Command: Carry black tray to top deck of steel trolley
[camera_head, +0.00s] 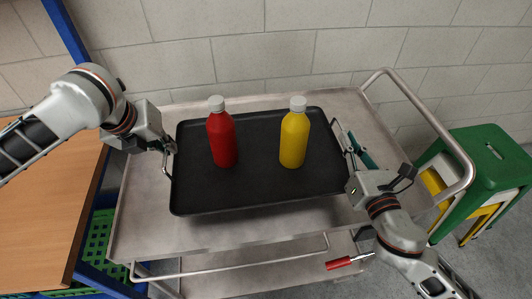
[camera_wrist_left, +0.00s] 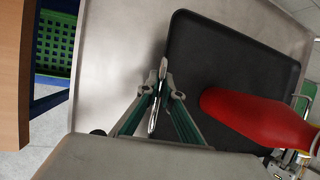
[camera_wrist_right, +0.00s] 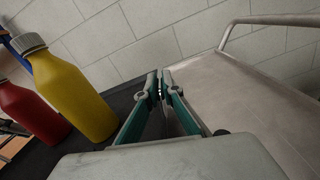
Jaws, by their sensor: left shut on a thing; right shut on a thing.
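The black tray (camera_head: 255,186) is over the top deck of the steel trolley (camera_head: 140,220); I cannot tell whether it touches the deck. A red bottle (camera_head: 222,138) and a yellow bottle (camera_head: 294,138) stand upright on it. My left gripper (camera_head: 168,148) is shut on the tray's left handle, and the grip shows in the left wrist view (camera_wrist_left: 160,88). My right gripper (camera_head: 350,160) is shut at the tray's right side, where the arm hides most of the handle. In the right wrist view its fingertips (camera_wrist_right: 158,85) meet beside the tray.
A wooden table (camera_head: 50,190) with a blue frame stands left, with a green crate (camera_head: 98,240) below it. Green and yellow stools (camera_head: 485,165) stand right. A block wall (camera_head: 270,50) is behind. The trolley's lower deck holds a red-handled item (camera_head: 340,263).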

